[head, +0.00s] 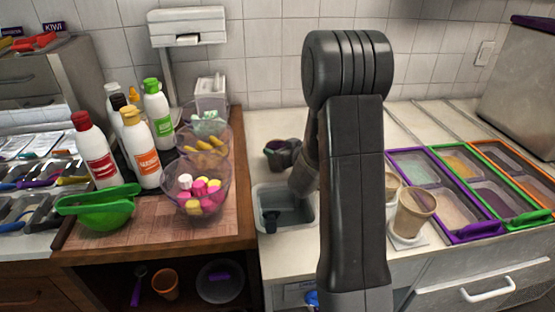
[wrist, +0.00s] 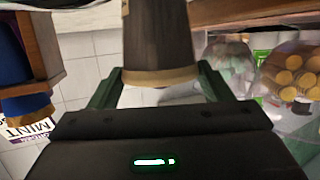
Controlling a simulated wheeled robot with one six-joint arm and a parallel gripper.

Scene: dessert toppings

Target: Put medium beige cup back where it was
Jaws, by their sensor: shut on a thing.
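The cup (wrist: 160,40) is brown with a beige band round its wide end and fills the top middle of the wrist view. My gripper (wrist: 160,82) has dark green fingers, one on each side of the cup at that band, and is shut on it. The far end of the cup is cut off by the picture edge. In the head view my arm blocks much of the middle, and I cannot clearly make out the held cup there. Another beige cup (head: 413,215) stands upright at the right, with one more cup (head: 392,187) partly hidden behind my arm.
A grey sink basin (head: 262,203) lies left of my arm. Clear topping bowls (head: 198,203) and bottles (head: 140,147) stand on the wooden board at left; bowls also show in the wrist view (wrist: 290,80). Framed topping trays (head: 440,227) lie at right. The back counter has bare room.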

